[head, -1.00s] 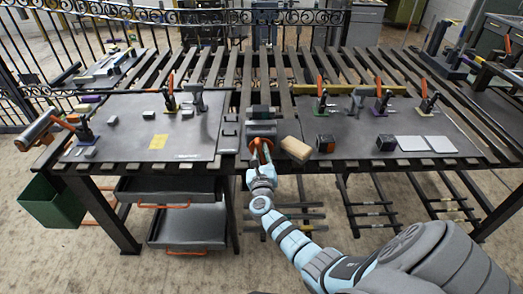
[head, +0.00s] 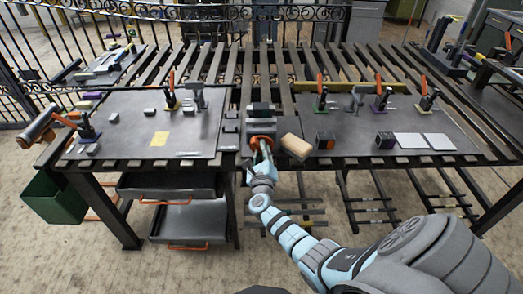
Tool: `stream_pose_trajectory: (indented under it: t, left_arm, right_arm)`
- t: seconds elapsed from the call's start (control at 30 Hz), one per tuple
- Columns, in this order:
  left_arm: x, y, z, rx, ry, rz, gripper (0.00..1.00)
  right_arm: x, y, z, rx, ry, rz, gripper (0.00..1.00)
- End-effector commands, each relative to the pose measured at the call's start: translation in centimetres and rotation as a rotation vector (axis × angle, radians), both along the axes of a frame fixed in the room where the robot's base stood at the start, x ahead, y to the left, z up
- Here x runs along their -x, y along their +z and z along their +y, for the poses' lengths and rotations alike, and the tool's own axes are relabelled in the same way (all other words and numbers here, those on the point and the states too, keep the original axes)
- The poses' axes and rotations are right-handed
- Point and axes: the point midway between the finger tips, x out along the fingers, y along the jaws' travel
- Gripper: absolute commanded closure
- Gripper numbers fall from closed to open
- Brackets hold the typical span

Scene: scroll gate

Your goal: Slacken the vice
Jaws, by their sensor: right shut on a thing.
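The vice (head: 261,122) is a dark grey block-like tool at the front middle of the slatted table, with an orange part, its handle (head: 262,139), on the side facing me. My right gripper (head: 262,147) reaches up from below to this orange part and is shut on it. The fingers hide much of the handle, so its exact angle is unclear. The gap between the jaws is too small to judge. My left gripper is not in view.
A tan wooden block (head: 296,146) sits just right of the vice. A dark mat (head: 120,140) with clamps and small blocks lies left. A green bin (head: 55,198) hangs at the left.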

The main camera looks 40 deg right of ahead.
Motion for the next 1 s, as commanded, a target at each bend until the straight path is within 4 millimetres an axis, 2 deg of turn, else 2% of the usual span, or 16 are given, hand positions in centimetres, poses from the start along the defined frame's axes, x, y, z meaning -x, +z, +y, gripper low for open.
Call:
stream_pose_trajectory:
  t: [0.1,0.13,0.23,0.53,0.63,1.0]
  left_arm:
    - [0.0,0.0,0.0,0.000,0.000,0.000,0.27]
    - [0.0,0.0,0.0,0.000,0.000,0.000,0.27]
    - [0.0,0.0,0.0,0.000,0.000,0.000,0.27]
    - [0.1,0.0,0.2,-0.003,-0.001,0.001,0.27]
    - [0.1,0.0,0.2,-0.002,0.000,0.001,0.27]
    - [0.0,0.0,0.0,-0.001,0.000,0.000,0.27]
  right_arm:
    - [-0.1,0.4,-0.1,0.003,0.000,-0.007,1.00]
    - [-0.1,0.3,-0.1,0.003,0.000,-0.007,0.81]
    - [-0.1,0.3,0.0,0.001,0.000,-0.005,0.65]
    - [0.1,0.1,0.1,0.000,0.000,-0.003,0.65]
    - [0.9,0.0,0.7,-0.001,0.001,-0.003,0.65]
    - [8.2,0.0,6.4,-0.002,0.001,-0.002,0.65]
